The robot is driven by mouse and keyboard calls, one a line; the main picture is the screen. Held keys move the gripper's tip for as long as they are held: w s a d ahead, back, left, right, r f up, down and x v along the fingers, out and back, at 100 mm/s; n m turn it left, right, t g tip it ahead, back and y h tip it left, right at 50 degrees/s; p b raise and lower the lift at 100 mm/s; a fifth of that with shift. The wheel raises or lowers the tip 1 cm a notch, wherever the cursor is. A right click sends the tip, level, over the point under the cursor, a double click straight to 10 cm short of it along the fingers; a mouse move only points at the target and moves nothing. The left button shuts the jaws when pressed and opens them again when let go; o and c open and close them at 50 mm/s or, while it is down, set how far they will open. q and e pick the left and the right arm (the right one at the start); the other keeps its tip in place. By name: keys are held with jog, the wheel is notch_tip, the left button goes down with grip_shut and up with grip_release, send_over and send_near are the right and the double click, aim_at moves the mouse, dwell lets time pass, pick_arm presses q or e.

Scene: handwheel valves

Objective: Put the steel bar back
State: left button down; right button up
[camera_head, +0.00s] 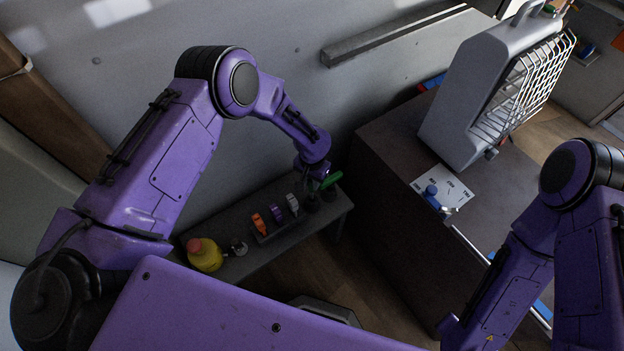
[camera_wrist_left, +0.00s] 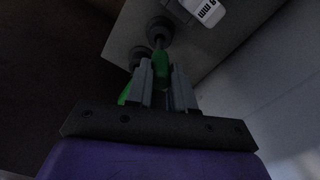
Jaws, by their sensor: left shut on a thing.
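My left gripper (camera_head: 316,172) is at the back right end of a low grey bench. In the left wrist view its two fingers (camera_wrist_left: 163,88) are shut on a green-handled bar (camera_wrist_left: 160,65), which I take for the steel bar. The bar's far end meets a dark round base (camera_wrist_left: 160,27); I cannot tell whether it is seated in it. A second green handle (camera_wrist_left: 124,94) is beside the fingers, by another dark round base. A green handle (camera_head: 331,180) also shows beside the gripper in the head view. My right gripper is out of view.
The low bench (camera_head: 250,262) also bears a yellow container (camera_head: 204,255) with a reddish top and a tray with orange, purple and grey items (camera_head: 276,213). A brown cabinet (camera_head: 385,180) stands close on the right, with a grey caged unit (camera_head: 470,100) on top.

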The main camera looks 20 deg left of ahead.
pick_arm(q)
jog(key=shift+f+b, duration=2.4)
jog(key=shift+f, duration=0.65)
jog(key=shift+c, duration=0.5)
grip_release()
jog(key=shift+r, duration=0.1)
jog(key=shift+r+p, duration=4.15)
jog(key=shift+r, duration=0.9)
notch_tip(320, 180, up, 10)
jog(key=b, duration=0.1)
jog(key=shift+r, duration=0.25)
